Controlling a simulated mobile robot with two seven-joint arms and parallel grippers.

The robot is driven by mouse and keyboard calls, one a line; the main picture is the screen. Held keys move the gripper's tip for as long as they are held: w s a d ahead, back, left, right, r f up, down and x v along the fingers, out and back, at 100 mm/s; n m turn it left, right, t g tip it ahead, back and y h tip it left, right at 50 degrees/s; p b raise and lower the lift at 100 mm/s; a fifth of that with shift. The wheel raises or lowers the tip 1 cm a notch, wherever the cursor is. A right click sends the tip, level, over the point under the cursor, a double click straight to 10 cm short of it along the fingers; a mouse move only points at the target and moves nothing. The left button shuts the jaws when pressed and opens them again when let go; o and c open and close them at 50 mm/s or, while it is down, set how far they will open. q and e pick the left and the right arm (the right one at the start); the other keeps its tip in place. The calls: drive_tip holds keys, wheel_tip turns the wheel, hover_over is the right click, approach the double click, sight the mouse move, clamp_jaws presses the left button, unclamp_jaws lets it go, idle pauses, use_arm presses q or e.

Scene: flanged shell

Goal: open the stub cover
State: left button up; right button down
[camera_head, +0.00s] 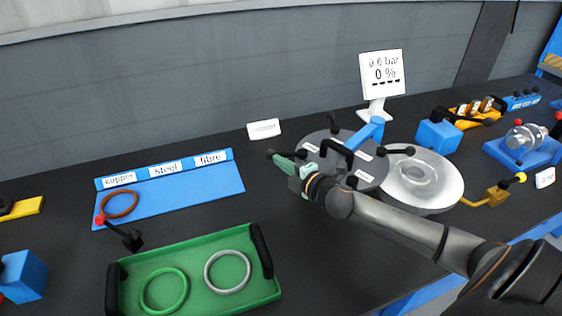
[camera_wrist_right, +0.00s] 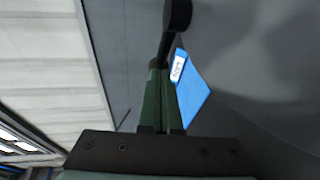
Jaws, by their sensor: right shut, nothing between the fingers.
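The stub cover (camera_head: 372,172) is a grey round plate with white labels, a black bar handle and black knobs around its rim. It lies to the left of the white round flanged shell (camera_head: 450,178), whose recessed middle shows. A blue arm (camera_head: 368,133) stands at the back between the two. My right gripper (camera_head: 277,157) is shut and empty at the cover's left side. A black knob with a stem shows at its fingertips; I cannot tell whether they touch. In the right wrist view the knob (camera_wrist_right: 178,14) lies just beyond the green fingers. My left gripper is not in view.
A green tray (camera_head: 205,252) holding a green and a grey ring stands front left. A blue mat (camera_head: 205,182) with labels and a brown ring (camera_head: 121,192) lies behind it. A white display (camera_head: 381,75) stands at the back. My right forearm crosses in front of the shell.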

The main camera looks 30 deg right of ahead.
drive_tip(key=shift+w, duration=0.2)
idle(0.3)
use_arm(q)
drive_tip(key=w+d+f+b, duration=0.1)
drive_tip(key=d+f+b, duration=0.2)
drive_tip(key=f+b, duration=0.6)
drive_tip(key=b, duration=0.3)
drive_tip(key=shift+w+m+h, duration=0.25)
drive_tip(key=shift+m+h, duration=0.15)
use_arm(e)
drive_tip(key=w+d+m+g+h, duration=0.1)
drive_tip(key=w+m+h, duration=0.3)
drive_tip(key=w, duration=0.5)
drive_tip(key=w+d+m+g+h, duration=0.2)
drive_tip(key=w+h, duration=0.4)
drive_tip(key=w, duration=0.3)
drive_tip(key=d+m, duration=0.1)
drive_tip(key=d, duration=0.1)
drive_tip(key=shift+w+d+m, duration=0.2)
drive_tip(key=shift+d+m, duration=0.15)
drive_tip(key=shift+m, duration=0.05)
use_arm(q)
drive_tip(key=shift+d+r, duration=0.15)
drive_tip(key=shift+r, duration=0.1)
